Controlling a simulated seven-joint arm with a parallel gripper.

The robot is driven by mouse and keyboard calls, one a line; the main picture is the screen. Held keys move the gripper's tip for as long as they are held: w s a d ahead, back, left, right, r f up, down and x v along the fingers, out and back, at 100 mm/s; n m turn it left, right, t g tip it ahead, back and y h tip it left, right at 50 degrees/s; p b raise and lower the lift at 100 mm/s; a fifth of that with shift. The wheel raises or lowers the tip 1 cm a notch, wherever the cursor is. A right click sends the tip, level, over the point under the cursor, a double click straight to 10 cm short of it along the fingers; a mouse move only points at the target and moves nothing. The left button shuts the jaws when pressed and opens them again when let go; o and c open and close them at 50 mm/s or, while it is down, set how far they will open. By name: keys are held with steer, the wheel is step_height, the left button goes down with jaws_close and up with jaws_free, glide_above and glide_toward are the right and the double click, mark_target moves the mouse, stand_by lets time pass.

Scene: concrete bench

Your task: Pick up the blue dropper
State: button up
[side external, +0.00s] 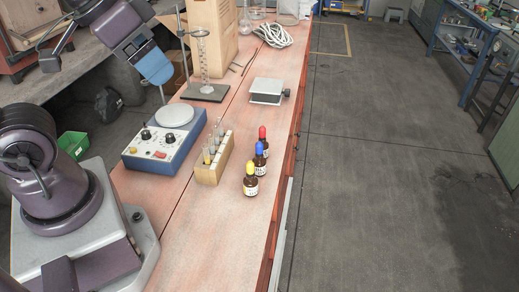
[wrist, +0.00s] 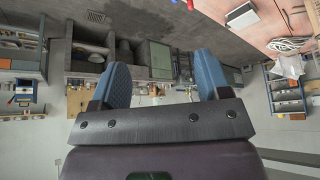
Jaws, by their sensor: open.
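The blue dropper (side external: 260,157) is a small brown bottle with a blue bulb cap, upright on the bench. It stands between the red dropper (side external: 263,138) behind it and the yellow dropper (side external: 250,182) in front. In the wrist view a blue cap (wrist: 175,2) and a red cap (wrist: 190,5) show at the top edge. My gripper (side external: 155,66) is at the upper left in the side view, raised and well away from the droppers. In the wrist view its blue fingers (wrist: 163,76) are wide apart with nothing between them.
A wooden rack of tubes (side external: 212,168) stands just left of the droppers. A grey jack (side external: 267,91) and a cylinder stand (side external: 204,92) are farther back. Bare bench (side external: 215,225) lies in front; its right edge is close.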

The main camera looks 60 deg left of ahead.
steer(key=c, duration=0.4)
